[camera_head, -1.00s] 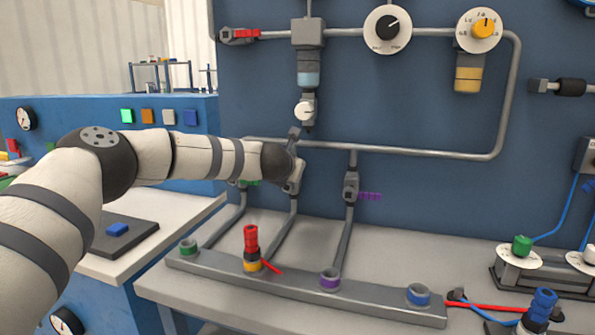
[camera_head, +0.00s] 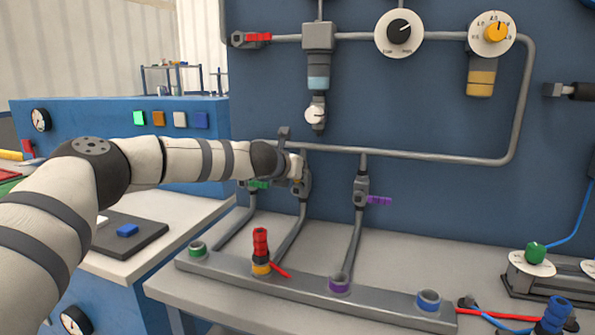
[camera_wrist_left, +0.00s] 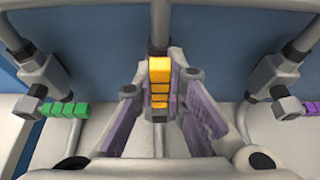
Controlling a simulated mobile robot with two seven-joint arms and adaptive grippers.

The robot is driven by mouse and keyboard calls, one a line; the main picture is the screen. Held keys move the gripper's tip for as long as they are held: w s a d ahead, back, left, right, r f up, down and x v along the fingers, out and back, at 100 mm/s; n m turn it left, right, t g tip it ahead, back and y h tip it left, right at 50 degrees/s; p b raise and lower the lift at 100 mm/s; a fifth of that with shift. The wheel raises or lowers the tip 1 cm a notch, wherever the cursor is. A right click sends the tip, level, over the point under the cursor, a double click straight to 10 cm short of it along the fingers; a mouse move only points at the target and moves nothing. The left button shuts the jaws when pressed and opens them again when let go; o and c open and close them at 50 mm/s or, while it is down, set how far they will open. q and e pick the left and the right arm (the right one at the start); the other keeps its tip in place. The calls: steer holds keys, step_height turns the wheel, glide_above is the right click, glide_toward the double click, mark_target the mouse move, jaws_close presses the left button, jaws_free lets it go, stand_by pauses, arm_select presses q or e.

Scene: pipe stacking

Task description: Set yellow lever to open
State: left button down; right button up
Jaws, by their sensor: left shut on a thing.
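The yellow lever (camera_wrist_left: 159,76) sticks out from the middle valve on the wall pipes, pointing toward the left wrist camera. In the head view only a small bit of yellow (camera_head: 297,182) shows beside the middle valve body (camera_head: 305,184). My left gripper (camera_wrist_left: 161,98) is shut on the lever, with its purple-padded fingers on either side of it. In the head view my left gripper (camera_head: 292,165) is at this valve and hides part of it. My right gripper is not in view.
A green-lever valve (camera_head: 258,184) is close on the left, a purple-lever valve (camera_head: 378,200) on the right. Below, a grey manifold (camera_head: 300,283) has coloured ports and a red fitting (camera_head: 260,243) standing in one. A pipe (camera_head: 420,154) runs along the wall to the right.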

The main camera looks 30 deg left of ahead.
arm_select(q)
steer(key=c, duration=1.6)
jaws_free()
steer(key=v, duration=1.2)
steer(key=shift+f, duration=0.1)
